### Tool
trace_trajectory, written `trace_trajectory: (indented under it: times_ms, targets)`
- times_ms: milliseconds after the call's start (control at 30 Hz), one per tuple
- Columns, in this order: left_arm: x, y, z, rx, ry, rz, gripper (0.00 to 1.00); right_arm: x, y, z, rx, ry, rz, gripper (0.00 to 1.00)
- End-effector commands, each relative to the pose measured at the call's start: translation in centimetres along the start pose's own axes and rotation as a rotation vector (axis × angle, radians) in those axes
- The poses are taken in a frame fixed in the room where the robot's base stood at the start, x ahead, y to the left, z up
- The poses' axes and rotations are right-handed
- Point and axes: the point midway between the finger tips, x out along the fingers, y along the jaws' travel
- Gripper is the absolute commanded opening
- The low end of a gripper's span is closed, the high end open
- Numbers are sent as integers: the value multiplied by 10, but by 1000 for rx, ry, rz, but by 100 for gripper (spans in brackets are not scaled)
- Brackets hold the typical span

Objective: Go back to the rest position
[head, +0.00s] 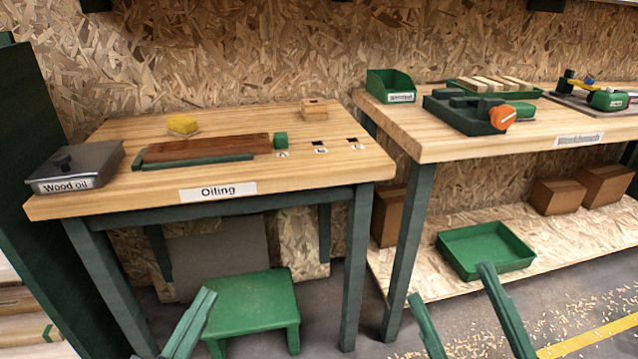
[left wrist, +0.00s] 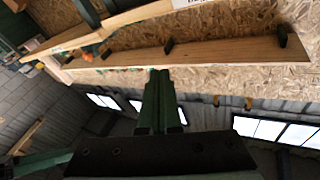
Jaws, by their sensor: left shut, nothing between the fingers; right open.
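My left gripper (head: 204,300) is at the bottom of the head view, left of centre, in front of the oiling table. Its green fingers are together with nothing between them. They also show shut in the left wrist view (left wrist: 160,78), pointing away from the camera. My right gripper (head: 450,282) is at the bottom right of the head view, its two green fingers wide apart and empty. Both grippers are apart from the tables.
The oiling table (head: 315,188) bears a wood oil box (head: 75,167), a brown board (head: 205,148) and a yellow sponge (head: 183,124). A green stool (head: 245,300) stands below. The workbench (head: 470,146) is at right, with a green tray (head: 487,250) on its lower shelf.

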Motion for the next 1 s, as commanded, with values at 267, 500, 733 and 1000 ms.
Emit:
trace_trajectory:
  times_ms: [267,500,733,1000]
  targets:
    - [-19,11,-93,61,448,38,0,0,0,0,0,0,0,74]
    - [-26,12,-128,62,563,58,0,10,6,10,23,-86,7,74]
    - [2,3,-92,-4,294,51,0,10,12,56,91,-351,24,74]
    - [6,0,-27,-117,-162,48,0,-25,9,110,217,-801,45,74]
